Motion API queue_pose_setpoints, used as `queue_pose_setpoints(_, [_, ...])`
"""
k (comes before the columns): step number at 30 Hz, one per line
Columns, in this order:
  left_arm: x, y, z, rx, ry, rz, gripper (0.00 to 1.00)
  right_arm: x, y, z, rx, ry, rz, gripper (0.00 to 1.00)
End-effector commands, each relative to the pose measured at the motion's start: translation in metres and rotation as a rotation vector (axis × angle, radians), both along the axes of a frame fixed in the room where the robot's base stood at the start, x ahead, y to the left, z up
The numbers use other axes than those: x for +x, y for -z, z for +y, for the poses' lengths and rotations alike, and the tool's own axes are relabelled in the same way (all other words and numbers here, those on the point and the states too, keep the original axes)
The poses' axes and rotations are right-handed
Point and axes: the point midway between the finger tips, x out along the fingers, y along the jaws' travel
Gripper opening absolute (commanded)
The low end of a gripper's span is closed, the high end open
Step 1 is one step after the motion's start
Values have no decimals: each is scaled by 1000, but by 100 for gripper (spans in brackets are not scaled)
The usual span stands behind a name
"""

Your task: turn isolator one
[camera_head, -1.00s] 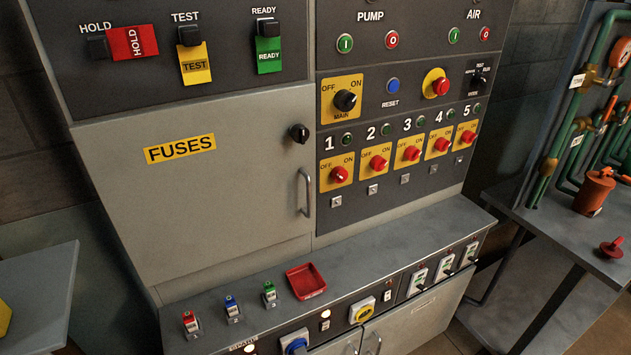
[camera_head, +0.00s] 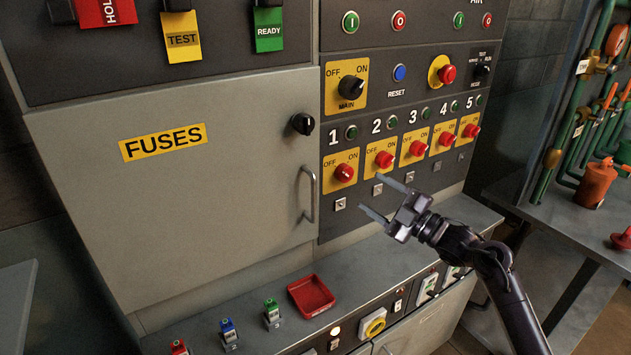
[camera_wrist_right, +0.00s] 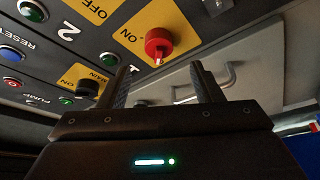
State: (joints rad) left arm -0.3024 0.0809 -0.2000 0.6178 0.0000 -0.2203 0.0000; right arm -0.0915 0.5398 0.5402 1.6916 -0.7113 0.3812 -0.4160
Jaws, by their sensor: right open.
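Isolator one is a red knob (camera_head: 344,173) on a yellow OFF/ON plate under the number 1. It also shows as a red knob (camera_wrist_right: 158,42) in the right wrist view, ahead of the fingers. My right gripper (camera_head: 387,196) is open and empty. In the head view it is in front of the panel, to the right of and lower than isolator one. Its two fingers (camera_wrist_right: 161,88) stand apart in the wrist view, and nothing is between them. My left gripper is not in view.
Isolator two (camera_head: 384,159) and several more red knobs continue to the right. The black MAIN knob (camera_head: 351,88) is above. A door handle (camera_head: 307,194) stands out left of isolator one. A red tray (camera_head: 311,297) lies on the ledge below.

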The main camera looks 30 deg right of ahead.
Motion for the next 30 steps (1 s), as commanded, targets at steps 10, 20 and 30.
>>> queue_pose_setpoints(10, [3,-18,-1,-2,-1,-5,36,46,-15,20,3,-1,-2,59])
queue_pose_setpoints(20, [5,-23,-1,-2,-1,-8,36,68,-16,29,1,1,1,59])
queue_pose_setpoints(30, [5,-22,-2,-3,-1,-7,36,67,-15,29,2,1,2,40])
